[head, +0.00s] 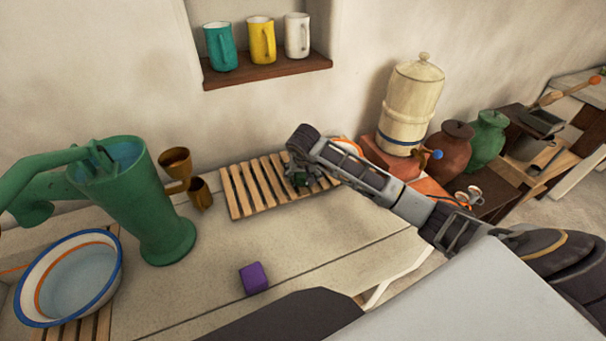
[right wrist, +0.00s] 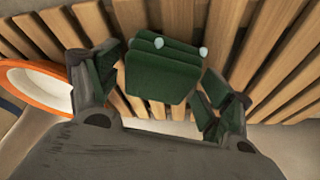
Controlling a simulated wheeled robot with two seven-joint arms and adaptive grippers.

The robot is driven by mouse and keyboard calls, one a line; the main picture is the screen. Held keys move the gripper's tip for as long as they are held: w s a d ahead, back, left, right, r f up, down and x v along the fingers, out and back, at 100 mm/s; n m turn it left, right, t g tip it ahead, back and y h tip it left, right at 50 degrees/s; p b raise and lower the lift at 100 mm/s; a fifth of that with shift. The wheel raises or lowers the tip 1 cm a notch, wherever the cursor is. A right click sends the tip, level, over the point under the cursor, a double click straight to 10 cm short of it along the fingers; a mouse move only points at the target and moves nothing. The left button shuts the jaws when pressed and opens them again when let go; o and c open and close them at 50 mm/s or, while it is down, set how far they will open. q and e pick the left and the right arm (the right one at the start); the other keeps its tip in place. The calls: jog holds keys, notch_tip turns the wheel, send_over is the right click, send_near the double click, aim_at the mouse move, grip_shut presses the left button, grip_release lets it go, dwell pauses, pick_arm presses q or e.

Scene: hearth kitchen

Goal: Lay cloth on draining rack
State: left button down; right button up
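The draining rack (head: 243,191) is a slatted wooden rack on the stone counter by the back wall; its slats fill the right wrist view (right wrist: 265,45). A small dark green folded piece, apparently the cloth (right wrist: 160,75), lies over the slats, with two pale dots on top. My right gripper (head: 300,180) is low over the rack's right part. In the right wrist view its fingers (right wrist: 165,85) are spread on either side of the green piece, with slim gaps visible. The arm hides part of the rack in the head view. My left gripper is not in view.
A green pump (head: 150,205) and a blue-rimmed basin (head: 75,275) stand at left, brown cups (head: 200,193) beside the rack. A purple block (head: 253,278) lies at the front. An orange-rimmed dish (right wrist: 35,85) sits beside the rack. The counter's middle is clear.

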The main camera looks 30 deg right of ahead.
jog(key=shift+r, duration=0.15)
dwell(0.3)
jog(key=shift+s+r, duration=0.15)
jog(key=shift+r, duration=0.5)
jog(key=v, duration=1)
jog(key=shift+s+r, duration=0.25)
jog(key=shift+r, duration=0.05)
jog(key=shift+a, duration=0.15)
